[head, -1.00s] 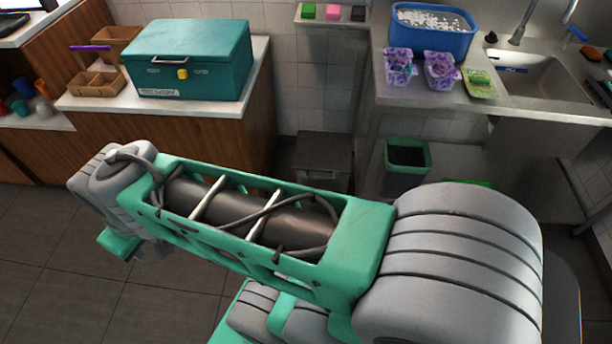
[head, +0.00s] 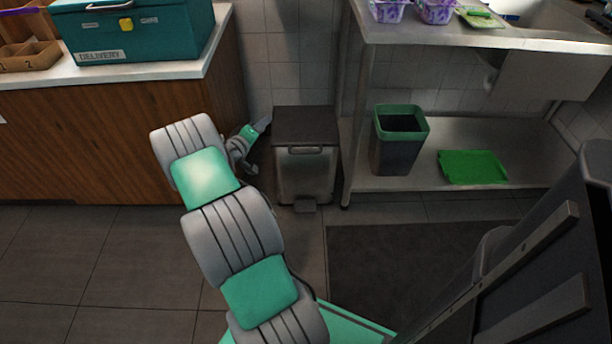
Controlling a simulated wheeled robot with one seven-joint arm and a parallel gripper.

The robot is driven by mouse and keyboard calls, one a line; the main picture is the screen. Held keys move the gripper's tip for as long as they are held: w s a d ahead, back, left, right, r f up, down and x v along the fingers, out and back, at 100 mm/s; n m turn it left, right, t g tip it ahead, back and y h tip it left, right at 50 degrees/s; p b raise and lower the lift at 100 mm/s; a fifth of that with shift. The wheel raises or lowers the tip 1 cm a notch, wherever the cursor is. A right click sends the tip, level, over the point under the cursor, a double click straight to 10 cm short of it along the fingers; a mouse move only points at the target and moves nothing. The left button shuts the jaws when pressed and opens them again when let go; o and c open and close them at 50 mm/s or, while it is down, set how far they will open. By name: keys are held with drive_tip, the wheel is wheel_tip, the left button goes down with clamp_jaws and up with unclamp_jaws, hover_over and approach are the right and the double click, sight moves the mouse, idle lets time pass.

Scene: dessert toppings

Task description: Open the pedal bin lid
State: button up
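The pedal bin (head: 305,172) stands on the floor against the tiled wall, between the wooden counter and the steel sink table. It is a grey metal box with a dark flat lid (head: 306,125), which is down. A handle (head: 305,150) shows at its upper front and a pedal (head: 305,204) at its foot. My gripper (head: 262,125) is just left of the bin, near the lid's left edge, partly hidden behind my arm. I cannot tell whether it touches the bin, or whether its fingers are apart.
The wooden counter (head: 110,145) stands close on the left, with a teal delivery box (head: 140,30) on top. The sink table's leg (head: 351,130) is close on the right. An open bin with a green rim (head: 398,140) and a green tray (head: 472,167) are on its lower shelf. A dark mat (head: 410,270) lies in front.

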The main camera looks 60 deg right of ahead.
drive_tip(key=s+d+f+n+h+b, duration=0.1)
drive_tip(key=s+d+f+b, duration=0.15)
drive_tip(key=f, duration=0.35)
drive_tip(key=s+d+f+n+h+b, duration=0.1)
drive_tip(key=s+f, duration=0.2)
drive_tip(key=f, duration=0.2)
drive_tip(key=n+h+b, duration=0.2)
drive_tip(key=n+b, duration=0.2)
approach(306, 153)
drive_tip(key=d, duration=0.3)
drive_tip(key=shift+t, duration=0.4)
drive_tip(key=d, duration=0.2)
drive_tip(key=d+b, duration=0.1)
drive_tip(key=d, duration=0.2)
drive_tip(key=d+r, duration=0.1)
drive_tip(key=d, duration=0.1)
drive_tip(key=shift+w+d+r, duration=0.1)
drive_tip(key=shift+w+d, duration=0.1)
drive_tip(key=shift+w, duration=0.1)
drive_tip(key=shift+c, duration=0.5)
clamp_jaws()
